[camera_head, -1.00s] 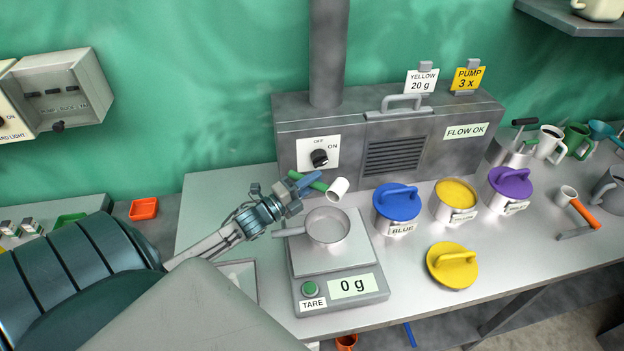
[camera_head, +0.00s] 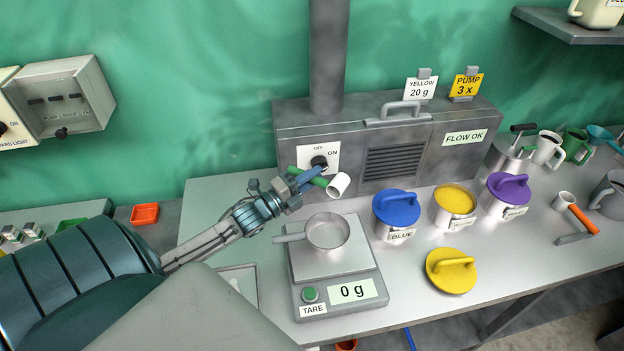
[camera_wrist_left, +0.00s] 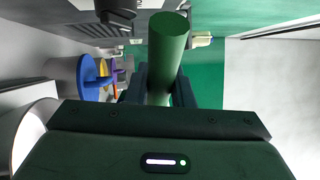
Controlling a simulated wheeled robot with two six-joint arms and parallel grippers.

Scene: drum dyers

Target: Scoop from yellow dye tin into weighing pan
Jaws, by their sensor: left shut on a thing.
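My left gripper (camera_head: 309,178) is shut on the green handle of a scoop with a white cup (camera_head: 339,185), held in the air above and behind the scale. In the left wrist view the green handle (camera_wrist_left: 167,60) stands between the fingers. The open yellow dye tin (camera_head: 455,204) shows yellow dye, to the right of the blue-lidded tin. Its yellow lid (camera_head: 451,271) lies on the bench in front of it. The weighing pan (camera_head: 327,232) sits on the scale (camera_head: 338,290), which reads 0 g. The inside of the scoop cup cannot be made out. My right gripper is not in view.
A blue-lidded tin (camera_head: 396,213) stands between the scale and the yellow tin. A purple-lidded tin (camera_head: 506,194) stands to the yellow tin's right. The grey extraction box (camera_head: 390,143), with a knob and FLOW OK sign, stands behind. An orange-handled scoop (camera_head: 579,217) lies far right.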

